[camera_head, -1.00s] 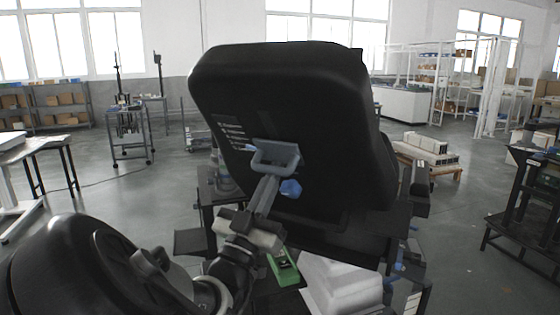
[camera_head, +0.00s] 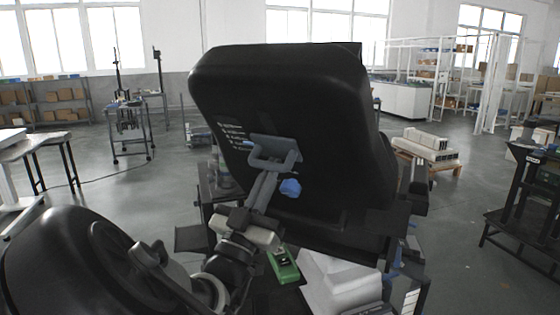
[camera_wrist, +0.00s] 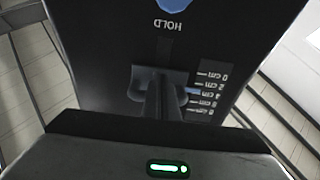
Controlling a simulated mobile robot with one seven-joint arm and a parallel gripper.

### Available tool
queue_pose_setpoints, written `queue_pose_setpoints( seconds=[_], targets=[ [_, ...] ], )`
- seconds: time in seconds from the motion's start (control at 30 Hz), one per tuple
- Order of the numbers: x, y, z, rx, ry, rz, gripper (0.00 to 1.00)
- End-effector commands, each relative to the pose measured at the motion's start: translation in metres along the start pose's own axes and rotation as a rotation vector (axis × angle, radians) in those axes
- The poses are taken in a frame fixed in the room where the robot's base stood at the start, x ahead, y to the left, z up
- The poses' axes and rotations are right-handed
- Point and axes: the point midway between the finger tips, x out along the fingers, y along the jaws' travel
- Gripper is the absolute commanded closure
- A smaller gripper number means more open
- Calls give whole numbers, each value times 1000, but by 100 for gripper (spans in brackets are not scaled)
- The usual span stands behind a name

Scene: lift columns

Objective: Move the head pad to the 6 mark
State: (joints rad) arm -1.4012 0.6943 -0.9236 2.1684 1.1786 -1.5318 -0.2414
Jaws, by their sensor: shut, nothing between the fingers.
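The head pad (camera_head: 320,110) is a large black tilted cushion in the middle of the head view. A grey bracket handle (camera_head: 275,153) stands on its near face; it also shows in the wrist view (camera_wrist: 175,76). A blue knob (camera_head: 290,187) sits below the handle, and a blue HOLD button (camera_wrist: 181,4) shows partly. My gripper (camera_wrist: 160,92) is shut and empty, its fingertips at the handle.
A green device (camera_head: 284,266) and a white box (camera_head: 340,280) sit below the pad. A dark bench (camera_head: 530,200) stands at right, a wheeled cart (camera_head: 128,130) at back left.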

Motion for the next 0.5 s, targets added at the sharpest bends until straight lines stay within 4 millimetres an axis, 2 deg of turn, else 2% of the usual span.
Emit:
queue_pose_setpoints(
  seconds=[0.5],
  targets=[
    [0, 0, -10, 1, 1, -1, 100]
  ],
)
